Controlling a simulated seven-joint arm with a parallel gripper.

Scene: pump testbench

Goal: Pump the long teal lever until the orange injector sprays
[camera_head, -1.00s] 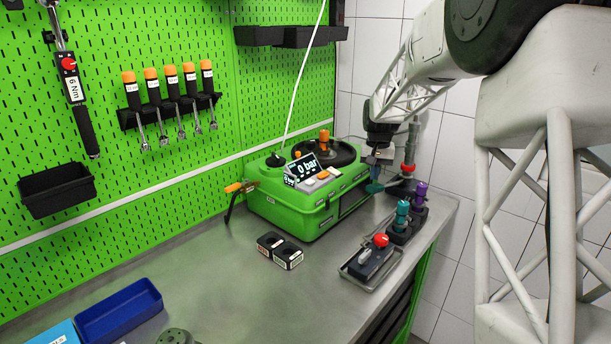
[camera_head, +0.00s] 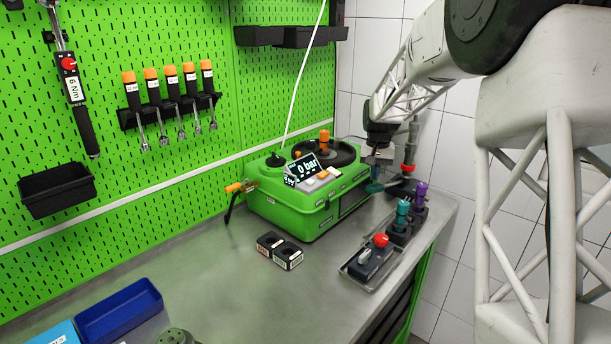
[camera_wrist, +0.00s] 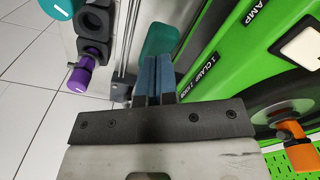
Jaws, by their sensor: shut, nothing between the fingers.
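The teal lever (camera_head: 374,187) sticks out at the right side of the green pump unit (camera_head: 283,212). Its broad teal end also shows in the wrist view (camera_wrist: 161,38), beyond my fingertips. My gripper (camera_head: 375,172) is shut and empty, close to the lever end; its blue fingers (camera_wrist: 154,68) lie together in the wrist view. I cannot tell whether they touch the lever. An orange piece (camera_head: 324,138) stands upright on the unit's dark round top and probably shows in the wrist view (camera_wrist: 292,132); I cannot tell whether it is the injector. No spray is visible. The display (camera_head: 305,167) reads 0 bar.
A teal-capped part (camera_head: 402,212) and a purple-capped part (camera_head: 420,190) stand in black holders at right. A red-knobbed device (camera_head: 378,243) lies in a tray before them. A black two-hole block (camera_head: 279,250) sits in front. The bench middle is clear; a blue bin (camera_head: 118,310) is at left.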

